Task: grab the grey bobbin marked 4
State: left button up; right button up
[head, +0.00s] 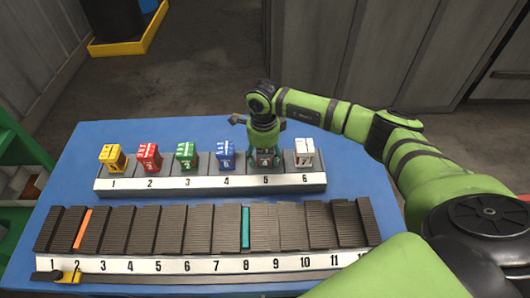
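The grey bobbin (265,160) sits at position 5 of the back rack (245,184), mostly hidden under my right gripper. Its dark front face shows a light mark that is too small and covered to read for sure. My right gripper (265,151) points straight down over it, with its fingers at the bobbin's sides. I cannot tell whether the fingers touch it or are closed on it. My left gripper is out of view.
Yellow (112,157), red (149,157), green (187,156) and blue (226,155) bobbins stand left of it, a white one (304,152) closely right. A numbered front rack (190,265) holds dark slabs, one orange strip and one teal strip. The blue table (95,140) is bare behind.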

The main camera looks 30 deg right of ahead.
grip_shut()
